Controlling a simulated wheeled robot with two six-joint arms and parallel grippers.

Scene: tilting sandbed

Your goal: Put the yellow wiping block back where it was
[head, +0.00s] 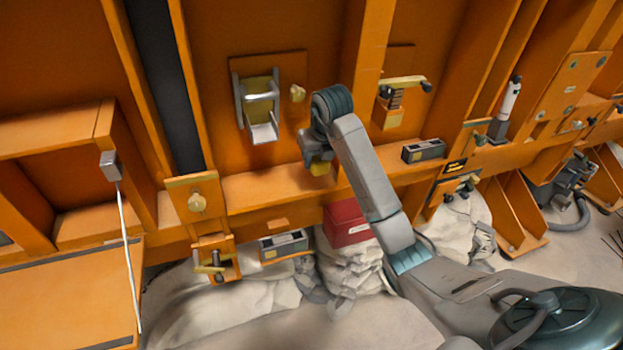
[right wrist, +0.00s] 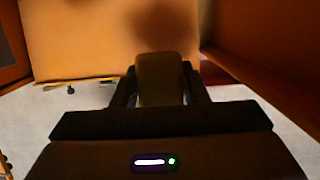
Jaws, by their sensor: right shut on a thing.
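The yellow wiping block (head: 320,168) shows just below my right gripper (head: 316,156), in front of the orange wall and close to the long orange ledge (head: 270,188). The gripper is shut on the block and hides its upper part. I cannot tell whether the block touches the ledge. In the right wrist view the block (right wrist: 160,80) is dark and upright between the two fingers of my right gripper (right wrist: 160,92). My left gripper is not in view.
A metal bracket (head: 262,122) on a wall plate is left of my right gripper. A dark box (head: 424,150) lies on the ledge to the right. A red box (head: 346,222) and another dark box (head: 284,246) are below. A white rod (head: 128,250) stands at left.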

